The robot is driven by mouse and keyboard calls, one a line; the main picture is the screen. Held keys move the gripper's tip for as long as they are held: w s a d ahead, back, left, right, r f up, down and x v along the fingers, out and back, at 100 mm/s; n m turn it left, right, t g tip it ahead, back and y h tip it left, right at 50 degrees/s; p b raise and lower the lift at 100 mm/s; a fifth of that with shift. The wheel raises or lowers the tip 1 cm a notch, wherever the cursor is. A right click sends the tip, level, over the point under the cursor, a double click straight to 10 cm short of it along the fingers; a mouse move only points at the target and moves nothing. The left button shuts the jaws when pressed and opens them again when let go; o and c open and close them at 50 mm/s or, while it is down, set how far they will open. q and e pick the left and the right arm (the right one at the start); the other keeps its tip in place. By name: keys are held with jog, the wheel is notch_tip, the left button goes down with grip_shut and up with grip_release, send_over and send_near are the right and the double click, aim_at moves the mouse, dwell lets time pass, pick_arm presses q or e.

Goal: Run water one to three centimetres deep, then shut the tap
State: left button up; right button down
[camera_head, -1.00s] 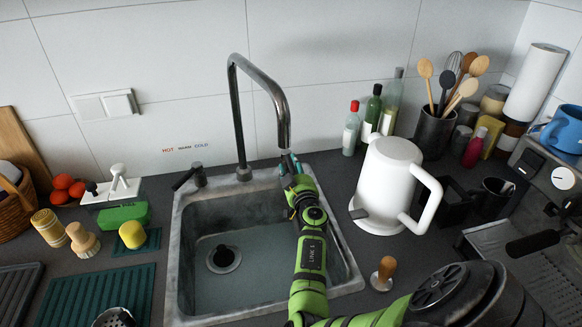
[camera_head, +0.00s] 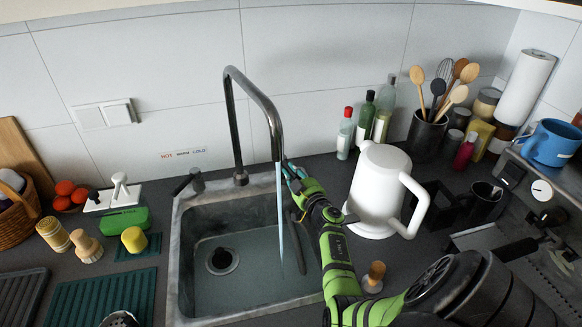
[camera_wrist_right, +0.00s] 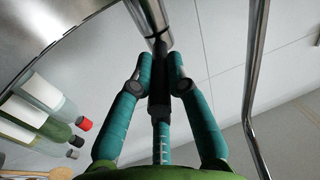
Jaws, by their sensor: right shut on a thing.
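The tall chrome tap (camera_head: 236,130) arches over the grey sink (camera_head: 184,255). A thin pale-blue stream of water (camera_head: 280,215) runs from its spout into the basin. The basin floor looks bluish, with the dark round drain (camera_head: 222,261) visible; I cannot tell the water depth. My right gripper (camera_head: 290,172) is at the spout's end. In the right wrist view its teal fingers (camera_wrist_right: 160,75) are shut on a dark lever (camera_wrist_right: 160,97) by the chrome spout (camera_wrist_right: 148,14). My left gripper is not in view.
A white kettle (camera_head: 374,190) stands right of the sink, close to my right arm. Bottles (camera_head: 366,122) stand behind it. A dark handle (camera_head: 187,182) sits left of the tap base.

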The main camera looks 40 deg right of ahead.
jog(key=shift+w+r, duration=0.1)
jog(key=shift+r, duration=0.1)
jog(key=c, duration=1.2)
grip_release()
jog(key=shift+f, duration=0.15)
jog(key=shift+s, duration=0.3)
jog(key=v, duration=0.7)
jog(key=shift+w, duration=0.1)
